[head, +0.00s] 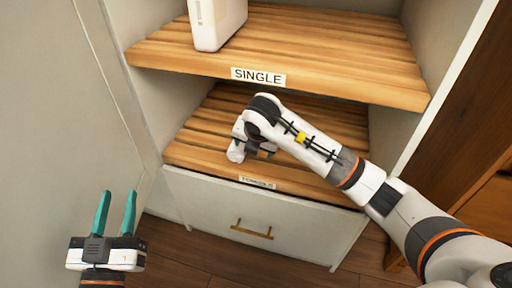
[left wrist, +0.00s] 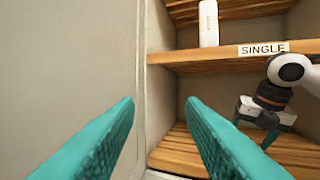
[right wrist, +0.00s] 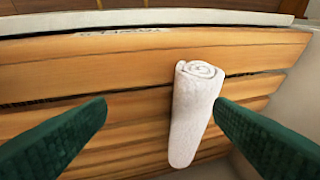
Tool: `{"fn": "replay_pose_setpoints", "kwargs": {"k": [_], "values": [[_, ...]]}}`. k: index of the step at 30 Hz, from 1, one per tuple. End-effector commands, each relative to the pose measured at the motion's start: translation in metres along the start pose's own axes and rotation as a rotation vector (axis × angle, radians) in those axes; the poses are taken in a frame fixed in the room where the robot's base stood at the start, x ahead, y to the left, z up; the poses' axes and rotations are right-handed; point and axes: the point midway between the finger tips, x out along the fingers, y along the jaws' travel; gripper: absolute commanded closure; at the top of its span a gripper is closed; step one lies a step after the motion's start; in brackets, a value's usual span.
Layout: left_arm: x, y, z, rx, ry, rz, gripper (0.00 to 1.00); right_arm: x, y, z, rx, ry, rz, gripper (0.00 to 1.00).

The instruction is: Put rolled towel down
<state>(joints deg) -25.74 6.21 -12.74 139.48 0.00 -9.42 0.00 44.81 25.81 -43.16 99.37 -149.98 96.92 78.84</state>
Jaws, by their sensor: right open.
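A white rolled towel (right wrist: 192,115) lies on the slatted lower wooden shelf (right wrist: 130,80) in the right wrist view, its spiral end facing the shelf's front edge. My right gripper (right wrist: 160,115) is open, with one finger on each side of the towel; the right finger is close beside it and the left finger is clearly apart. In the head view the towel (head: 236,153) shows only as a small white part beside my right wrist, which hides most of it. My left gripper (head: 115,205) is open and empty in front of the cabinet's left side.
An upper slatted shelf (head: 300,58) labelled SINGLE sits above my right arm and carries a white box-like item (head: 217,22). A white drawer (head: 265,215) with a brass handle is below the lower shelf. Cabinet walls bound both sides.

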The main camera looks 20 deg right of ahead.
Motion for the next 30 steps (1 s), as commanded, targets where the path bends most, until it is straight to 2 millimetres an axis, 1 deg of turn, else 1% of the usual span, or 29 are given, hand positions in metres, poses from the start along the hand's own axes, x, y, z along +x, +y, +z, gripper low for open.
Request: {"fn": "replay_pose_setpoints", "kwargs": {"k": [1,5,8,11,12,13,14,15,16,17,18,19,20,21,22,23,24,25,26,27,29,30], "values": [[0.000,0.001,-0.004,0.001,0.035,0.002,0.64,-0.004,0.003,0.005,-0.001,-0.001,0.000,0.24],[-0.002,0.002,-0.013,0.003,0.095,0.005,0.64,-0.008,0.009,0.014,0.000,-0.001,0.001,0.24],[-0.003,0.003,-0.017,0.003,0.115,0.006,0.64,-0.008,0.006,0.029,-0.021,-0.042,-0.033,0.24],[-0.003,0.003,-0.018,0.003,0.120,0.006,0.64,-0.009,-0.012,0.074,-0.088,-0.189,-0.166,0.24],[-0.003,0.003,-0.018,0.003,0.120,0.006,0.64,-0.013,-0.022,0.100,-0.121,-0.277,-0.256,0.24],[-0.003,0.003,-0.018,0.003,0.119,0.006,0.64,-0.020,-0.031,0.121,-0.145,-0.350,-0.335,0.24],[-0.003,0.003,-0.018,0.003,0.119,0.006,0.64,-0.029,-0.040,0.142,-0.162,-0.425,-0.427,0.24],[-0.003,0.003,-0.018,0.003,0.119,0.006,0.64,-0.047,-0.052,0.169,-0.176,-0.526,-0.560,0.24],[-0.003,0.003,-0.018,0.003,0.119,0.006,0.64,-0.064,-0.060,0.187,-0.175,-0.598,-0.666,0.24],[-0.003,0.003,-0.018,0.003,0.118,0.006,0.64,-0.082,-0.067,0.202,-0.165,-0.664,-0.774,0.24],[-0.003,0.003,-0.018,0.003,0.118,0.006,0.64,-0.107,-0.075,0.216,-0.135,-0.742,-0.916,0.24],[-0.003,0.003,-0.018,0.003,0.118,0.006,0.64,-0.128,-0.080,0.223,-0.102,-0.792,-1.022,0.24],[-0.003,0.003,-0.018,0.003,0.118,0.006,0.64,-0.147,-0.083,0.226,-0.058,-0.837,-1.125,0.24],[-0.003,0.003,-0.018,0.003,0.117,0.006,0.64,-0.173,-0.085,0.226,0.016,-0.887,-1.257,0.24],[-0.003,0.003,-0.018,0.003,0.117,0.006,0.64,-0.191,-0.086,0.222,0.082,-0.915,-1.352,0.24],[-0.003,0.003,-0.017,0.003,0.117,0.006,0.64,-0.207,-0.084,0.216,0.157,-0.938,-1.441,0.24],[-0.003,0.003,-0.017,0.003,0.117,0.006,0.64,-0.225,-0.081,0.204,0.271,-0.957,-1.549,0.24],[-0.003,0.003,-0.017,0.003,0.117,0.006,0.64,-0.237,-0.077,0.193,0.366,-0.966,-1.620,0.24],[-0.003,0.003,-0.017,0.003,0.117,0.006,0.64,-0.245,-0.072,0.180,0.468,-0.967,-1.683,0.24],[-0.003,0.003,-0.017,0.003,0.117,0.006,0.64,-0.252,-0.064,0.163,0.615,-0.961,-1.751,0.24],[-0.003,0.003,-0.017,0.003,0.116,0.006,0.64,-0.255,-0.048,0.137,0.848,-0.938,-1.816,0.24],[-0.003,0.003,-0.017,0.003,0.116,0.006,0.64,-0.250,-0.036,0.120,1.009,-0.916,-1.832,0.24]]}}
